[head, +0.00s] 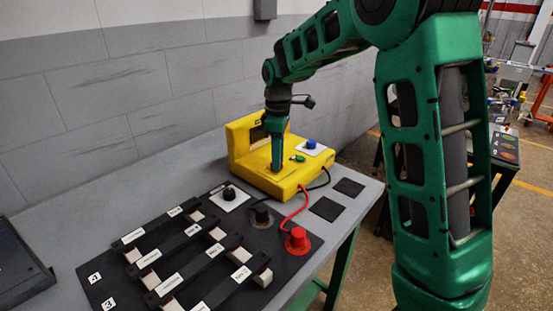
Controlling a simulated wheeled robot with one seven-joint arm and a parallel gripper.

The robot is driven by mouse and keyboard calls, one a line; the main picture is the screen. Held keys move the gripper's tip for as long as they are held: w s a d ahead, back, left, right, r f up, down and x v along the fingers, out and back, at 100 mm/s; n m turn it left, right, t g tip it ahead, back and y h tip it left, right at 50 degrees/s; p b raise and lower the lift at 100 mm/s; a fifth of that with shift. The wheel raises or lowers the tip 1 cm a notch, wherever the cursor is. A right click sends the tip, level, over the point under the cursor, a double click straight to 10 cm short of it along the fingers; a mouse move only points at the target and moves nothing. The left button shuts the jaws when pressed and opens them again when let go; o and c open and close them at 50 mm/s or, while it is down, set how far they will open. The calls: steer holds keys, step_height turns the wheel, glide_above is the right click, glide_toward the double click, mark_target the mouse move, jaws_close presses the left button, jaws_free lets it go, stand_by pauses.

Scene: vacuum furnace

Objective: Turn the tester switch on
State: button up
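The yellow tester (283,186) stands on the grey table against the wall. A blue knob (311,144) on a white plate and a small green button or knob (299,158) show on its top. My green arm reaches over from the right, and my gripper (277,168) points down at the tester's top, left of the green part. The gripper covers part of the top and of the raised back. I cannot make out the tester switch for certain. The fingers are too small to show whether they are open or shut, or touching the tester.
A black board (285,260) with labelled black bars and white blocks lies in front of the tester. A red plug (297,240) and a black plug (262,213) sit on it, with cables to the tester. Two dark square pads (348,187) lie right of it.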

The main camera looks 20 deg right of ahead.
steer(key=shift+c, duration=0.6)
jaws_close()
steer(key=shift+m, duration=0.4)
steer(key=m, duration=0.5)
steer(key=shift+m, duration=0.3)
steer(key=m, duration=0.5)
steer(key=shift+a+r+m, duration=0.1)
steer(key=shift+m, duration=0.2)
